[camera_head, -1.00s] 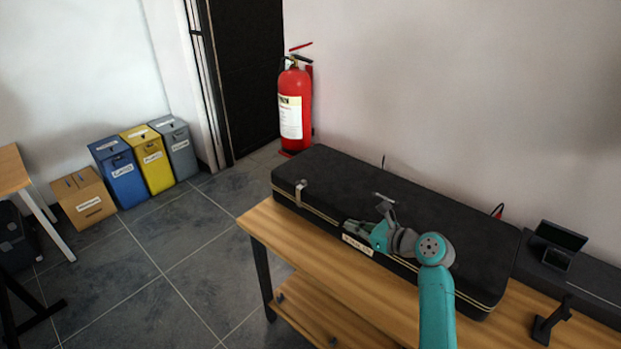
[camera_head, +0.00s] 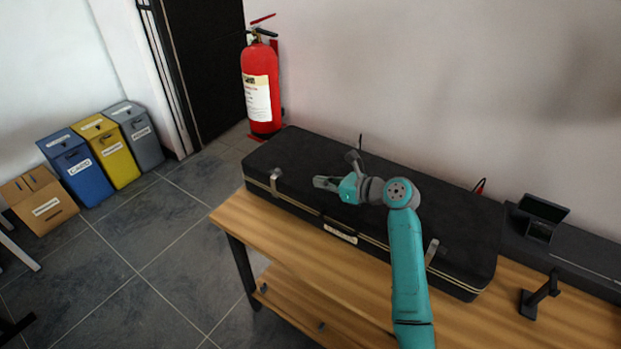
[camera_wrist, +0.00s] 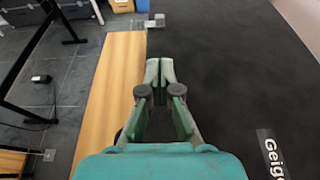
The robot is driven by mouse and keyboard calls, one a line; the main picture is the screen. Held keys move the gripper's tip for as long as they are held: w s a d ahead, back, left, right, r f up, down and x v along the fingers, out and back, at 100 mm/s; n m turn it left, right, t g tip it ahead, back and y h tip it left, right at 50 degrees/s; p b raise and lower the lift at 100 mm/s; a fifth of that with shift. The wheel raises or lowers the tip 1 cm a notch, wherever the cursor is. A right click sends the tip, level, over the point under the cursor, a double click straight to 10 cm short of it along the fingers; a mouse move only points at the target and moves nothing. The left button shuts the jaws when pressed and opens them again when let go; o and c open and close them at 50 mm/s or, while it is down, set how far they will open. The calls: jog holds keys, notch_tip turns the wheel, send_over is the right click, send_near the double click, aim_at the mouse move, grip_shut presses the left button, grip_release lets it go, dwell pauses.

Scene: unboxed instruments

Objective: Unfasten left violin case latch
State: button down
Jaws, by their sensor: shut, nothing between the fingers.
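The black violin case (camera_head: 265,158) lies closed on the wooden table. Its left latch (camera_head: 275,180) is a small metal piece at the left end of the front edge. It also appears as a small metal piece beyond my fingertips in the wrist view (camera_wrist: 158,18). I cannot tell whether it is fastened. My gripper (camera_head: 322,183) is over the case lid, right of the left latch and apart from it. In the wrist view its fingertips (camera_wrist: 160,66) are together and empty, pointing toward the latch end. The right latch (camera_head: 432,251) shows beside my forearm.
The handle with a pale label (camera_head: 340,232) is at the case's front middle. The wooden table top (camera_head: 255,215) is bare along the front. A fire extinguisher (camera_head: 261,90) stands behind the left end. A black stand (camera_head: 538,295) is at the right.

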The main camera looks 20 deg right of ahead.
aim_at(280, 172)
jog(key=x, duration=1.1)
jog(key=shift+w+a+r, duration=0.15)
jog(key=shift+w+r, duration=0.05)
jog(key=shift+r, duration=0.1)
jog(key=shift+w+a, duration=0.35)
jog(key=shift+w, duration=0.15)
